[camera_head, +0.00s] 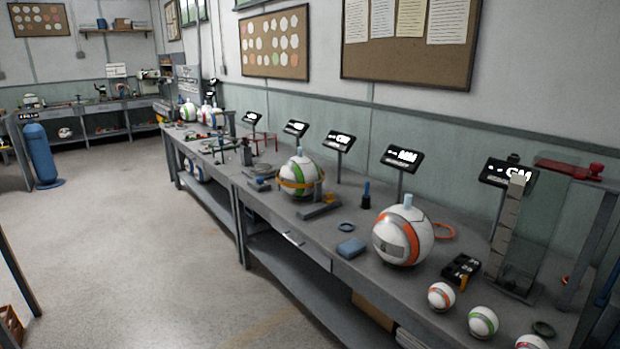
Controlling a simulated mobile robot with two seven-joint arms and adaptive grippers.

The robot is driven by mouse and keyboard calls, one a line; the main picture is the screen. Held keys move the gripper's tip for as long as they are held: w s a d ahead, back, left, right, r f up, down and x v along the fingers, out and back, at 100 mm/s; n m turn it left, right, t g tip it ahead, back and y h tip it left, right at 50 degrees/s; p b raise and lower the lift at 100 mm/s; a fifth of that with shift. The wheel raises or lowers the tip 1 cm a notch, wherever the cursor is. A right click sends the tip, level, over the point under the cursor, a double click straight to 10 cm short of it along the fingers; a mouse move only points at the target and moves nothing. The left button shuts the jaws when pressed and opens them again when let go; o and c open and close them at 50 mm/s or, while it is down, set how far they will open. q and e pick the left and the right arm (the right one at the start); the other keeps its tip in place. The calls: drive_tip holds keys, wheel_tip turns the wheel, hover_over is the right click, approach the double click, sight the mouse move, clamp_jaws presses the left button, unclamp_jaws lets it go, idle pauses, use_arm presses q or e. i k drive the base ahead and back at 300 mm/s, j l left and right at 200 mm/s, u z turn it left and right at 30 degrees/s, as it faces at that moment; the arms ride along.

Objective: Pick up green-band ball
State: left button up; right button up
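A small white ball with a green band (483,322) sits near the front edge of the grey workbench (285,233), at the bottom right. Neither of my grippers is in view.
A large orange-band ball (402,238) stands mid-bench. A tall frame with a clear panel (545,225) and a stepped grey column (507,230) stands at right. Small dark displays (402,158) line the wall side. The floor (145,250) at left is mostly clear; a blue cylinder (41,155) stands there.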

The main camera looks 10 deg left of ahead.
sight(300, 169)
drive_tip(key=i+j+z, duration=0.1)
drive_tip(key=z, duration=0.25)
drive_tip(key=j+z, duration=0.15)
drive_tip(key=z, duration=0.2)
drive_tip(key=i+j+z, duration=0.1)
drive_tip(key=z, duration=0.25)
drive_tip(key=i+j+z, duration=0.1)
drive_tip(key=j+z, duration=0.15)
drive_tip(key=j, duration=0.25)
drive_tip(key=j+z, duration=0.2)
drive_tip(key=j, duration=0.25)
drive_tip(key=j+z, duration=0.25)
drive_tip(key=j, duration=0.75)
drive_tip(key=k+j+z, duration=0.15)
drive_tip(key=j, duration=1.8)
drive_tip(key=i, duration=0.05)
